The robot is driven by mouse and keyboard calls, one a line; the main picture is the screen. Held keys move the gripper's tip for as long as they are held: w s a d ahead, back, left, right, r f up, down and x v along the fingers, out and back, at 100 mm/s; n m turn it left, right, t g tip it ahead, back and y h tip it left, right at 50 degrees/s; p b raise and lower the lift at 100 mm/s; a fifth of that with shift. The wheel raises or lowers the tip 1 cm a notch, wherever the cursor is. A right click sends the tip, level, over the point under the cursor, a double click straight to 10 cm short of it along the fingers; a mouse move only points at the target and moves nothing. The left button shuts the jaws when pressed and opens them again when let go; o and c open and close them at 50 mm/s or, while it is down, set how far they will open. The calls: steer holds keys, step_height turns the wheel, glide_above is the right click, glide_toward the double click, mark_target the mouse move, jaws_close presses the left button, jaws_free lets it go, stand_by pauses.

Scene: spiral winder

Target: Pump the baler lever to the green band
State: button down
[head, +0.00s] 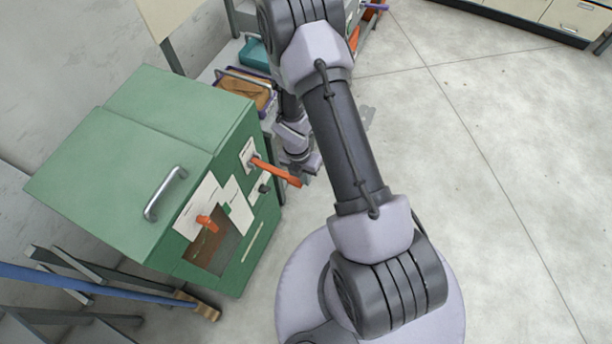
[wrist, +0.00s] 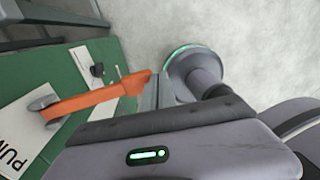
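The green baler (head: 125,165) stands at the left of the head view, with a metal handle on its lid. An orange lever (head: 277,171) sticks out from its front panel. The lever also shows in the wrist view (wrist: 95,99), running from a grey pivot to a thicker end. My gripper (head: 306,166) is at the lever's outer end. No green band is clear to me.
A smaller orange part (head: 207,223) sits by an opening low on the baler's front. A black knob (head: 264,188) is below the lever. The floor at right is clear.

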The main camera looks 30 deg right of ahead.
step_height(320, 180, up, 8)
steer(key=s+d+p, duration=0.2)
steer(key=shift+s+f, duration=0.2)
steer(key=shift+s, duration=0.15)
stand_by(1.1)
